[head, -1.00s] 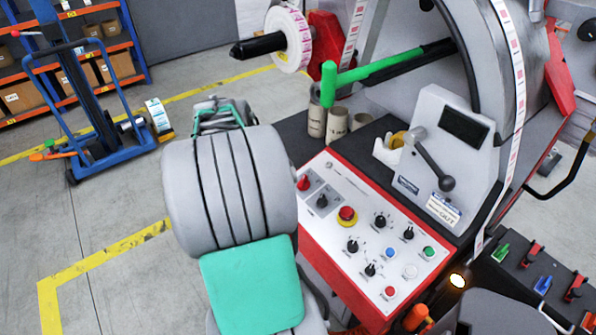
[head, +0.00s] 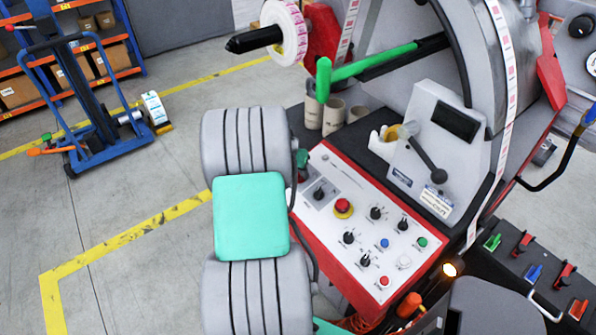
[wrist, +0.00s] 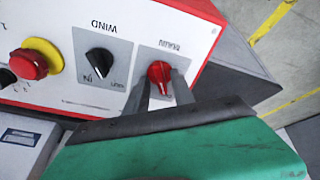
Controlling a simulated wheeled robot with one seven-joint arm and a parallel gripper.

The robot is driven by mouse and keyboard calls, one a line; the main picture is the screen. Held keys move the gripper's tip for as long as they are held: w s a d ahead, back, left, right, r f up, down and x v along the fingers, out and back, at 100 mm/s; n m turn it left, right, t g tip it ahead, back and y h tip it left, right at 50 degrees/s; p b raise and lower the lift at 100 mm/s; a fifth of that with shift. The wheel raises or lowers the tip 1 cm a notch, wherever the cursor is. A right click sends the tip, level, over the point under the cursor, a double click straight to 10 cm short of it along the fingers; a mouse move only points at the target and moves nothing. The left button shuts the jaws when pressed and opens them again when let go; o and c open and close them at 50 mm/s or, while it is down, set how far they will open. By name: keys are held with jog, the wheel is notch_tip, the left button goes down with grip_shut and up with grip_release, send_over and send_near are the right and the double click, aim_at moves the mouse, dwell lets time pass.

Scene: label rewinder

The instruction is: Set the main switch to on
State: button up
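The main switch (wrist: 159,75) is a red rotary knob on a grey plate, with an upside-down label above it in the wrist view. Its handle points roughly down in that picture. My gripper (wrist: 162,88) is at the knob, with one grey finger on either side of it. The fingers look apart, and I cannot see them pressing on the knob. In the head view the main switch is hidden behind my arm. The control panel (head: 330,245) is white with a red rim.
A black wind selector (wrist: 98,62) sits beside the main switch, and a red emergency stop with yellow collar (wrist: 35,60) is beyond it. Other knobs and buttons share the panel. A green-handled bar (head: 388,62) and cardboard cores (head: 333,116) stand behind it.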

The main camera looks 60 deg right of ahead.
grip_shut()
jog(key=shift+f+m+b, duration=0.15)
jog(key=shift+m+b, duration=0.25)
jog(key=shift+b, duration=0.15)
jog(key=m+b, duration=0.3)
jog(key=b, duration=0.1)
jog(key=shift+f+m+g, duration=0.15)
jog(key=shift+m+g, duration=0.15)
jog(key=shift+m, duration=0.1)
jog(key=m+b, duration=0.5)
jog(key=shift+w+g+y, duration=0.1)
jog(key=shift+g+y, duration=0.2)
jog(key=shift+r+m+b, duration=0.25)
jog(key=shift+m+b, duration=0.65)
jog(key=shift+m, duration=0.4)
jog(key=shift+r, duration=0.1)
